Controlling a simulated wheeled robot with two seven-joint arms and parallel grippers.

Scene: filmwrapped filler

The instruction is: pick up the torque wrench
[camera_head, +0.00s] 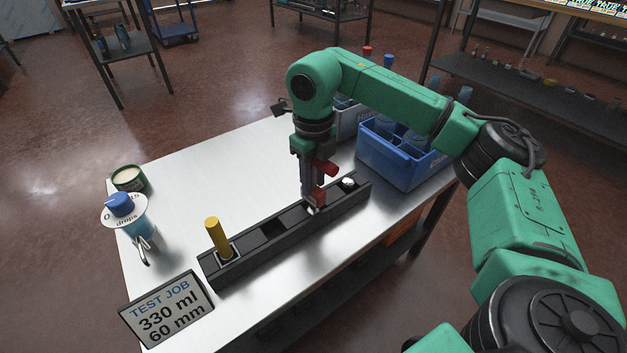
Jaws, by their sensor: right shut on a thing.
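My right gripper (312,196) points down over the black slotted rack (238,275) on the table. It is shut on a red-handled tool (325,169), which I take to be the torque wrench. The gripper hides much of the tool, and its lower end is at the rack, so I cannot tell whether it is clear of its slot. A yellow-handled tool (213,235) stands upright in the near left end of the rack. A small silver-white piece (348,182) sits near the far end. My left gripper is not in view.
A blue crate (402,174) with bottles and a grey crate (348,124) stand behind the rack. A blue-capped bottle (143,229), a small round tin (129,180) and a "TEST JOB" sign (167,310) are at the left. The metal tabletop (222,165) behind the rack is clear.

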